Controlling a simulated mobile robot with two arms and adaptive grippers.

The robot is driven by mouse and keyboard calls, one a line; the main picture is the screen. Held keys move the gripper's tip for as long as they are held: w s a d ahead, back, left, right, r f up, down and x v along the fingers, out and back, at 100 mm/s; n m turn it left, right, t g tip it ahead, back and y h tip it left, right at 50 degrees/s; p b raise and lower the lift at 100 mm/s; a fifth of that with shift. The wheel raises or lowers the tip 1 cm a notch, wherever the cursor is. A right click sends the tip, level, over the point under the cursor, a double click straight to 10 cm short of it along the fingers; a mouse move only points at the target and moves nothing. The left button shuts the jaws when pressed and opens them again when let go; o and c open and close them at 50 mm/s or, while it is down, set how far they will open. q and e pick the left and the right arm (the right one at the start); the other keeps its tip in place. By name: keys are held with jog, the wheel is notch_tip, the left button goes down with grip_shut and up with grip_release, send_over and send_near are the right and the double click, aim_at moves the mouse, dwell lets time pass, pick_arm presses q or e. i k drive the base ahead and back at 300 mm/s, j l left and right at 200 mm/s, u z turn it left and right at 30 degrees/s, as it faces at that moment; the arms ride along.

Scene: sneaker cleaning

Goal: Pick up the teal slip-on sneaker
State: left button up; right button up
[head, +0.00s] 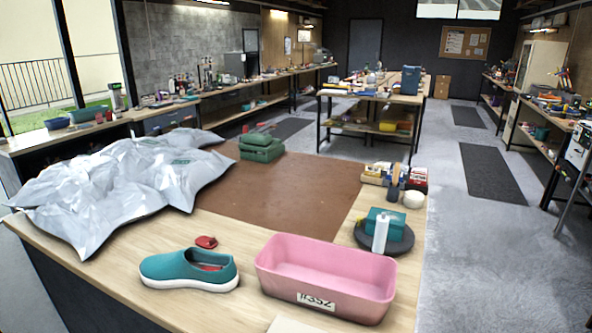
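The teal slip-on sneaker (172,267) has a white sole and a reddish inside. It stands upright on the wooden table near its front edge, toe to the left, with its opening facing up. It sits just left of a pink bin and apart from it. Neither of my grippers shows in the head view.
The pink bin (325,279) is empty and labelled #352. A small red item (206,242) lies behind the sneaker. Silver bags (110,190) cover the table's left. A dark round stand (398,240) holds a white bottle (380,233). The brown mat (285,195) is mostly clear.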

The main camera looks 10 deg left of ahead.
aim_at(179, 269)
jog(key=i+j, duration=0.1)
jog(key=j, duration=0.35)
jog(key=i+j, duration=0.1)
jog(key=j, duration=0.8)
jog(key=i, duration=0.05)
